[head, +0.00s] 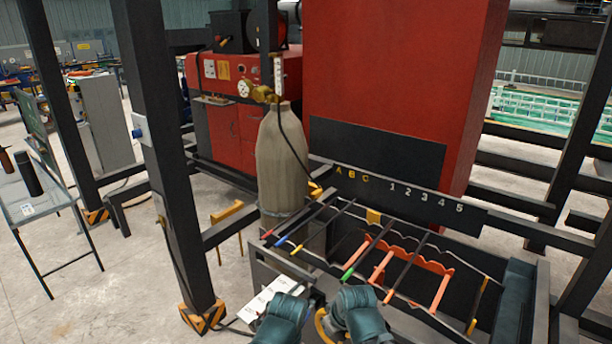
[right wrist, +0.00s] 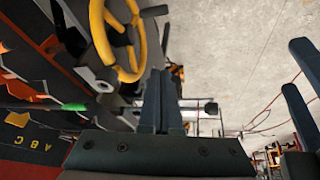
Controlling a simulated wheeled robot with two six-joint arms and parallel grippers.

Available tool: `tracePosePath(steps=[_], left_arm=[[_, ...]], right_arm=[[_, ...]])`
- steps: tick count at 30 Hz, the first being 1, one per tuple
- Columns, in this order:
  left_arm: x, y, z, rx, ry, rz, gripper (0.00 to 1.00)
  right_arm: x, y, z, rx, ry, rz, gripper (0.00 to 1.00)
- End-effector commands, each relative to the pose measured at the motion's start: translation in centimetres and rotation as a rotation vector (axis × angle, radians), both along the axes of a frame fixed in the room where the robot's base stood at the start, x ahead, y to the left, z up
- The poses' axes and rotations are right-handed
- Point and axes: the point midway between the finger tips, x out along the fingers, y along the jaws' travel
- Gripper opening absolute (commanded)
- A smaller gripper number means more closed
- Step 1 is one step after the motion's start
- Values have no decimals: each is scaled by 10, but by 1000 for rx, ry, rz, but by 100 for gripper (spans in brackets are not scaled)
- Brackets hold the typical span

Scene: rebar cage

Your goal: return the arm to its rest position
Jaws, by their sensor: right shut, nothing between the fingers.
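My right gripper (right wrist: 160,105) points up the middle of the right wrist view, its two fingers together with nothing between them. Two dark teal prongs at the right edge of that view look like my left gripper (right wrist: 300,95), with a clear gap between them. In the head view only teal links of my two arms show at the bottom edge, close together in front of the rebar rack. Both grippers are hidden or out of frame there. A yellow ring (right wrist: 118,42) is beyond the right fingers, up and left; I cannot tell its distance.
The dark rack (head: 262,268) holds several bars with coloured ends and orange notched supports (head: 440,290). A panel (head: 400,188) marked A B C and 1 to 5 stands behind it. A grey cylinder (head: 281,160), a dark post (head: 165,170) and a side table (head: 45,205) are left.

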Motion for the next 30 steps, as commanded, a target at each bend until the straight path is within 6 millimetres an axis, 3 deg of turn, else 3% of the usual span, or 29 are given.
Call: tracePosePath(steps=[1, 6, 15, 30], left_arm=[[0, 0, 0, 0, 0, 0, 82], [0, 0, 0, 0, 0, 0, 82], [0, 0, 0, 0, 0, 0, 82], [0, 0, 0, 0, 0, 0, 82]], right_arm=[[-4, -17, -4, 0, 51, -80, 0], [-22, -59, -13, -4, 191, -305, 0], [-51, -111, -19, -26, 361, -627, 0], [-86, -34, -19, -148, 399, -419, 0]])
